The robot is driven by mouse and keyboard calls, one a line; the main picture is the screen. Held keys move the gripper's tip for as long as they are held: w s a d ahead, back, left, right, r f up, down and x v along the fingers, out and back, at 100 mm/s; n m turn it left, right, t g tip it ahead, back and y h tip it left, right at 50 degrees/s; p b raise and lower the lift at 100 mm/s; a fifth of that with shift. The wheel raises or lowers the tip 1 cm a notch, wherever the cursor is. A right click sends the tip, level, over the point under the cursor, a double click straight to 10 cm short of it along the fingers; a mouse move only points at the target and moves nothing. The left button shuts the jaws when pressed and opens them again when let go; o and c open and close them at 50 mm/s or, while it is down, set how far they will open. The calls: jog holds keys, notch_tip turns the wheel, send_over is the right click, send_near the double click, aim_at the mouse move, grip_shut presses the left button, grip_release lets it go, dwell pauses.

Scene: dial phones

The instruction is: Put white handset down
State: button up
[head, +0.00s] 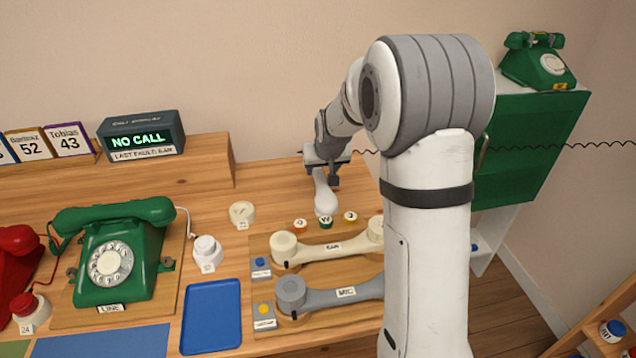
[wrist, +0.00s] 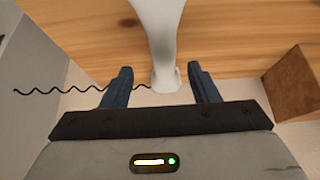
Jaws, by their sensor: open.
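A white handset (head: 325,193) stands on end at the back of the wooden desk, just under my gripper (head: 328,172). In the wrist view the white handset (wrist: 160,28) runs down from the top edge, its near end between or just beyond the fingertips. My gripper (wrist: 160,72) is open, with a gap on both sides of the handset and no finger visibly touching it. My upper arm hides the desk's right part. I cannot tell whether the handset's lower end rests on the desk.
A cream handset (head: 325,250) and a grey handset (head: 340,295) lie on a wooden board in front. A green phone (head: 115,255) and blue tray (head: 211,315) are left. A green cabinet (head: 515,150) carries another green phone (head: 538,60). A black coiled cord (head: 545,146) crosses behind my arm.

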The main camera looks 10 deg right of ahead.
aim_at(319, 173)
jog(key=x, duration=0.7)
jog(key=shift+w+a+f, duration=0.15)
jog(key=shift+w+a, duration=0.1)
jog(key=shift+w, duration=0.2)
jog(key=shift+f, duration=0.15)
grip_shut()
dwell(0.5)
